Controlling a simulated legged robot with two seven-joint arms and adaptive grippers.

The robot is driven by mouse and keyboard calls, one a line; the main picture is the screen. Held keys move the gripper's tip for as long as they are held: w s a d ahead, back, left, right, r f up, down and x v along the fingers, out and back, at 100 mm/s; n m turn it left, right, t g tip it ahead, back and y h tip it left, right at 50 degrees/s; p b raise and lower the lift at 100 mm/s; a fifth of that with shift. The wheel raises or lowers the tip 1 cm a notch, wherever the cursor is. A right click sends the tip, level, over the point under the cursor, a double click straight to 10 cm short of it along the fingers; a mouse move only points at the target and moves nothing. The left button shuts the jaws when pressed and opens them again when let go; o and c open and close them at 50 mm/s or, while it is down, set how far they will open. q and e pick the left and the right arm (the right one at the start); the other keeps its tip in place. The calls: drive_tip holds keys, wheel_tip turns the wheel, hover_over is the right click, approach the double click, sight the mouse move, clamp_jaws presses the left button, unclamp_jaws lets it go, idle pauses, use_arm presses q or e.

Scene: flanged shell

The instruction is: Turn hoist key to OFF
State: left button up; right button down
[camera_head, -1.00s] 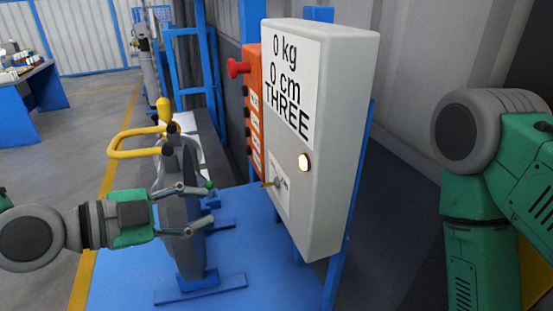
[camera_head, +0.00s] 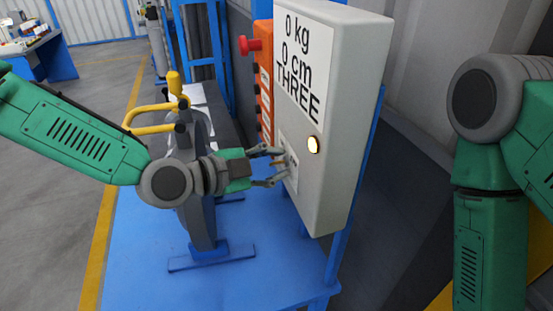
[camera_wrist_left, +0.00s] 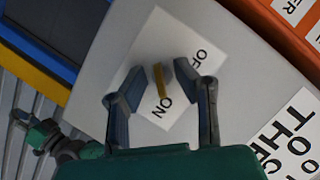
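The grey control box (camera_head: 338,130) stands on the right of the blue table, with a lit round lamp on its front. The small brass hoist key (camera_wrist_left: 160,81) sits on a white plate (camera_wrist_left: 150,45) marked OFF and ON; its lower end in the left wrist view points toward ON. My left gripper (camera_head: 276,165) is at the box front with its fingers open. In the left wrist view, the gripper (camera_wrist_left: 158,80) has one finger on each side of the key, with gaps showing.
An orange panel (camera_head: 264,85) with a red knob (camera_head: 249,45) is behind the box. A grey upright part with a yellow handle (camera_head: 140,120) stands on the blue table (camera_head: 150,270), behind my left wrist. The front of the table is clear.

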use_arm(q)
drive_tip(key=shift+w+a+f, duration=0.1)
drive_tip(key=shift+a, duration=0.1)
clamp_jaws()
drive_tip(key=n+g+b, duration=0.1)
drive_tip(key=n, duration=0.1)
drive_tip(key=shift+n+g+b, duration=0.3)
drive_tip(key=shift+n+b, duration=0.05)
drive_tip(key=shift+n, duration=0.05)
drive_tip(key=n+g+b, duration=0.1)
drive_tip(key=n+b, duration=0.1)
drive_tip(key=shift+w+n+g, duration=0.15)
drive_tip(key=shift+n+g, duration=0.15)
drive_tip(key=shift+g, duration=0.1)
drive_tip(key=n+g+h+b, duration=0.1)
drive_tip(key=n+g+b, duration=0.1)
drive_tip(key=n+b, duration=0.1)
drive_tip(key=shift+n+h+b, duration=0.3)
drive_tip(key=shift+b, duration=0.5)
drive_tip(key=shift+r+n+g+h+b, duration=0.15)
drive_tip(key=shift+n+g+h+b, duration=0.1)
drive_tip(key=shift+n+g+b, duration=0.4)
drive_tip(key=shift+r+n+g+h+b, duration=0.15)
drive_tip(key=shift+n+g+h+b, duration=0.15)
drive_tip(key=shift+n+b, duration=0.55)
